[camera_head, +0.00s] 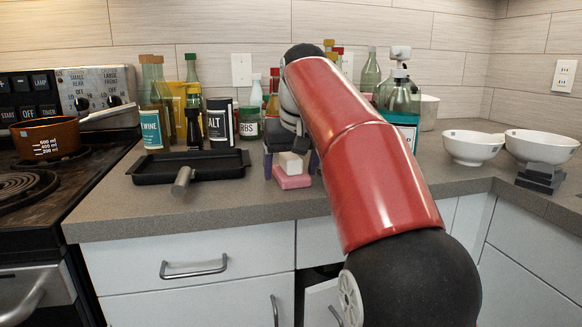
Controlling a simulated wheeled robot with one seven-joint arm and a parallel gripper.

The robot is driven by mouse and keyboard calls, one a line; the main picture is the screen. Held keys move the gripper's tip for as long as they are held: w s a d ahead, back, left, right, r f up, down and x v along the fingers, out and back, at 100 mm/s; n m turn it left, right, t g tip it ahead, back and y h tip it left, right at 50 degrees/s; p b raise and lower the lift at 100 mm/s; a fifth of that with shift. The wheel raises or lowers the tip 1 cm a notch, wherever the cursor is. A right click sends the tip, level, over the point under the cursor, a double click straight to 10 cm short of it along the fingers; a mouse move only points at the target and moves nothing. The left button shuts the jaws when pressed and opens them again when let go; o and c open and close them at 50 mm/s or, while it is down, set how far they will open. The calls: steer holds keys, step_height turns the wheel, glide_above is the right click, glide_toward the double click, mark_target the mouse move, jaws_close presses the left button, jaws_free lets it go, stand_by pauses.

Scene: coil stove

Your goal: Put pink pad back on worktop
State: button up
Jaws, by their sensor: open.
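The pink pad (293,181) is low between the fingers of my gripper (290,166), near the front of the grey worktop (240,203). It looks flat and appears to rest on the worktop. A small whitish block (290,162) sits directly above or on the pad. My gripper points down with its dark fingers apart, one on each side of the block and pad. My red arm hides the worktop to the right of the gripper and part of the gripper itself.
A black pan (215,172) with a grey handle lies left of the gripper. Bottles and jars (220,123) stand behind. Two white bowls (472,147) and stacked grey blocks (540,178) are at the right. The stove (25,185) with an orange pot (46,138) is at the left.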

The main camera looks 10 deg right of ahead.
mark_target(293, 156)
steer(key=v, duration=0.2)
steer(key=p+v, duration=0.2)
steer(key=v, duration=0.1)
steer(key=shift+w+d+r, duration=0.1)
steer(key=shift+w+r, duration=0.05)
steer(key=shift+r, duration=0.25)
steer(key=shift+v, duration=1.1)
steer(key=s+f+t, duration=0.1)
steer(key=s+f, duration=2.5)
steer(key=f, duration=0.3)
steer(key=shift+r, duration=0.1)
steer(key=shift+c, duration=0.3)
